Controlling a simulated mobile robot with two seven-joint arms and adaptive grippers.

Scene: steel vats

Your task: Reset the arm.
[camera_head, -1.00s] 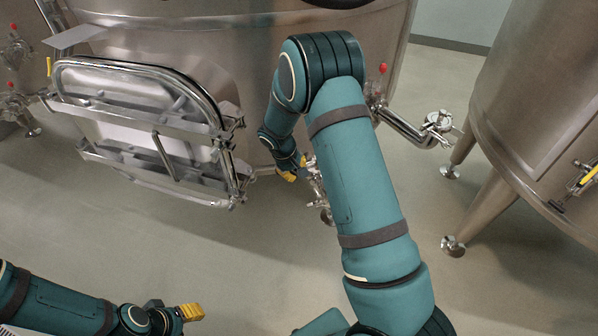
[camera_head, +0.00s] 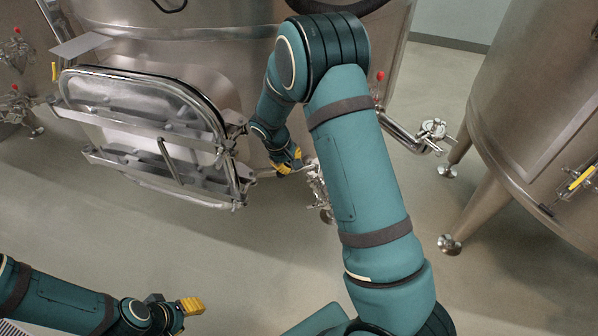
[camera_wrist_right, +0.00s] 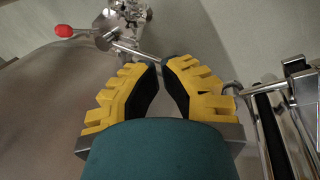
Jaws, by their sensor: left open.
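My right arm (camera_head: 358,180) is teal and reaches from the bottom of the head view up to a bent elbow, then down toward the vat. Its gripper (camera_head: 290,162) has yellow fingers and hangs beside the vat's hatch and a steel valve. In the right wrist view the same gripper (camera_wrist_right: 160,66) has its fingertips close together with a narrow gap. A thin steel rod passes near the tips; I cannot tell whether they touch it. My left gripper (camera_head: 192,307) is at the lower left over bare floor, with nothing in it.
A large steel vat (camera_head: 215,52) stands behind the right arm. Its hatch (camera_head: 150,125) juts out at left. A valve (camera_head: 318,185) and a pipe (camera_head: 405,138) are near the right gripper. Another legged vat (camera_head: 535,110) stands at right. The floor (camera_head: 240,265) between the arms is clear.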

